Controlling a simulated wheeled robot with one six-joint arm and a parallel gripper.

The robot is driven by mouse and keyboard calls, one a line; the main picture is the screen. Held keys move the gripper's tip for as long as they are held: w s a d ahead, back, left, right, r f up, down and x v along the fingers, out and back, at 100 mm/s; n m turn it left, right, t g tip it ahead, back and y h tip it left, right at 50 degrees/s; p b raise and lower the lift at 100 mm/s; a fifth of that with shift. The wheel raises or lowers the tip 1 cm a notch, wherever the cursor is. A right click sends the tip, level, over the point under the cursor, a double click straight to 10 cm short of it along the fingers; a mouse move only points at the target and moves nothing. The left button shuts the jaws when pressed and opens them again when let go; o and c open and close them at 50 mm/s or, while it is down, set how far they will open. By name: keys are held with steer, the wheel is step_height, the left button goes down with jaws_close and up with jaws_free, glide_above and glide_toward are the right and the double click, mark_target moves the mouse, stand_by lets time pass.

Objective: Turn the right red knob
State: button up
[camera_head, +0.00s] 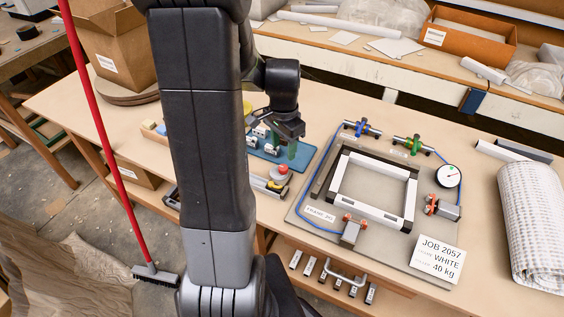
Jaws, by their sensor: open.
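The right red knob (432,204) is on a grey block (446,210) at the right side of a white frame (372,188) on a grey board (300,222). Another red knob (355,221) is on a block at the frame's front side. My gripper (284,147) is open, pointing down over a blue mat left of the frame, well apart from both knobs. My arm hides part of the table.
A red push button (280,173) stands at the front edge. A round gauge (448,176), blue valve (362,128) and green valve (412,144) edge the board. A job card (437,260) and white roll (532,228) lie at right.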

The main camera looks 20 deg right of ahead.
mark_target(283, 167)
step_height(283, 167, down, 8)
steer(key=shift+r, duration=0.1)
stand_by(0.4)
steer(key=c, duration=1)
